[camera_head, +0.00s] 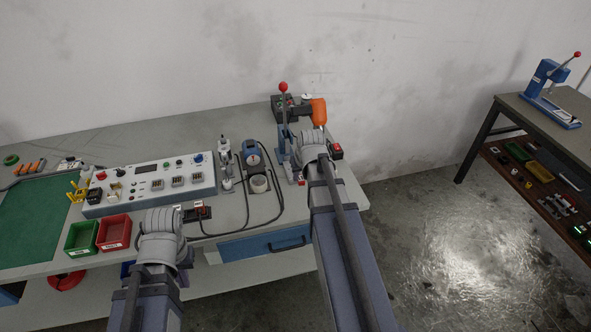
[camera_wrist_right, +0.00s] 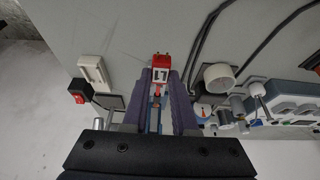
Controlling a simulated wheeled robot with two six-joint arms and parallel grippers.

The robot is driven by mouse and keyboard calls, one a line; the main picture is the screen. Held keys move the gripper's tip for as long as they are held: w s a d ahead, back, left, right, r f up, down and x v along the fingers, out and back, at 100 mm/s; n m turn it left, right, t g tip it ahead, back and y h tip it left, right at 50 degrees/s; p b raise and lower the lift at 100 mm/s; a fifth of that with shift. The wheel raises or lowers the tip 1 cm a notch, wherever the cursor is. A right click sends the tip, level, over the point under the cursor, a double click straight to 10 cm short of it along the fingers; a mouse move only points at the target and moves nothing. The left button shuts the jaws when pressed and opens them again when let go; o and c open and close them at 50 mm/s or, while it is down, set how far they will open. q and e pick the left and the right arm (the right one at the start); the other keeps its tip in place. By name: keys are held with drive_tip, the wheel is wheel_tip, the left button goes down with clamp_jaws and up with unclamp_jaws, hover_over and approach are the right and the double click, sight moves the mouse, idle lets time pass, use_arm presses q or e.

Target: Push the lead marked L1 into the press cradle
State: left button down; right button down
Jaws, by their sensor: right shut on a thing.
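In the right wrist view, the lead marked L1 (camera_wrist_right: 161,74) shows as a red block with a white label, at the tips of my right gripper (camera_wrist_right: 162,82). The two dark fingers are shut on it. In the head view, my right gripper (camera_head: 301,166) is low beside the blue hand press (camera_head: 284,135) with its red-knobbed lever (camera_head: 283,88); my wrist hides the lead and most of the press base. The cradle cannot be made out clearly. My left gripper (camera_head: 192,212) is at the bench front, by a small black-and-red piece; its jaws are unclear.
A control panel (camera_head: 150,182) and red (camera_head: 114,233) and green (camera_head: 81,238) bins stand to the left. A blue device (camera_head: 252,153), a white cup (camera_head: 259,184) and black cables lie left of the press. An orange-and-black tool (camera_head: 318,111) is behind it.

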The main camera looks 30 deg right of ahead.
drive_tip(key=shift+f, duration=0.1)
wheel_tip(320, 180, down, 5)
drive_tip(key=b, duration=0.5)
drive_tip(key=shift+r, duration=0.2)
drive_tip(key=shift+w+d+r, duration=0.1)
drive_tip(key=shift+w+d, duration=0.1)
drive_tip(key=shift+w, duration=0.5)
drive_tip(key=shift+w+d, duration=0.3)
drive_tip(key=shift+w, duration=1.1)
drive_tip(key=shift+w+d, duration=0.35)
drive_tip(key=shift+w, duration=1)
drive_tip(key=shift+w+d, duration=0.3)
drive_tip(key=shift+w, duration=1.1)
drive_tip(key=shift+f+b, duration=0.3)
drive_tip(key=shift+f, duration=0.15)
